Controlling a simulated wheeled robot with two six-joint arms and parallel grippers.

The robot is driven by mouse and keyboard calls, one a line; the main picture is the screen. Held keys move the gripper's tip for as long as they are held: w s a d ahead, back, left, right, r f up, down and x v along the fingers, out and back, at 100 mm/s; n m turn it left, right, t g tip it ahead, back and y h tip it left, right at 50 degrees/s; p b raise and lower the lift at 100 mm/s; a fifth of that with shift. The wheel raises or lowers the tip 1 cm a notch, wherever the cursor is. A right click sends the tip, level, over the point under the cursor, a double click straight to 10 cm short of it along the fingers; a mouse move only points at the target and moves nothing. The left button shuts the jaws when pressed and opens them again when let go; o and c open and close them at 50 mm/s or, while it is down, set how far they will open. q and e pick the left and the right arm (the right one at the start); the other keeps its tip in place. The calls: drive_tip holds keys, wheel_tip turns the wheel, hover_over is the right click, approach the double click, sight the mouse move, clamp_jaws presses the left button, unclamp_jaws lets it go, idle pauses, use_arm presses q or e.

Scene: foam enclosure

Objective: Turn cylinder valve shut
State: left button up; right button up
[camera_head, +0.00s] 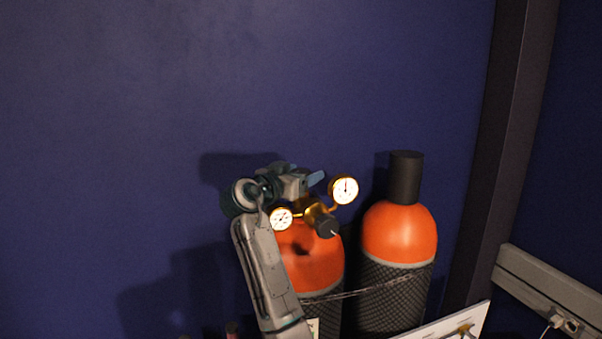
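Two orange-topped gas cylinders stand against the blue wall in the head view. The left cylinder (312,255) carries a brass regulator (316,212) with two round white-faced gauges, one upper right (344,189) and one lower left (281,218). The cylinder valve is hidden or cannot be told apart from the gripper there. Whether the fingers grip it is unclear.
The right cylinder (399,232) has a black cap (405,177). A white board (445,325) is at the bottom right. A dark post (497,150) and a grey wall rail (550,287) stand right. The wall area above is clear.

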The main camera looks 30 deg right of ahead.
drive_tip(key=c, duration=0.8)
drive_tip(key=shift+f+g+b, duration=0.15)
drive_tip(key=shift+g+b, duration=0.15)
drive_tip(key=shift+b, duration=0.25)
drive_tip(key=m+g+h+b, duration=0.1)
drive_tip(key=m+g+b, duration=0.3)
drive_tip(key=g+b, duration=0.2)
drive_tip(key=shift+f+b, duration=0.1)
drive_tip(key=shift+b, duration=0.3)
drive_tip(key=m+g, duration=0.1)
drive_tip(key=m+g+b, duration=0.1)
drive_tip(key=g, duration=0.1)
drive_tip(key=shift+r+m+g+y, duration=0.2)
drive_tip(key=shift+m+g+y, duration=0.6)
drive_tip(key=shift+m+g, duration=0.6)
drive_tip(key=shift+g, duration=0.5)
drive_tip(key=shift+s+g, duration=0.1)
drive_tip(key=shift+g, duration=0.2)
drive_tip(key=o, duration=0.9)
drive_tip(key=shift+o, duration=0.2)
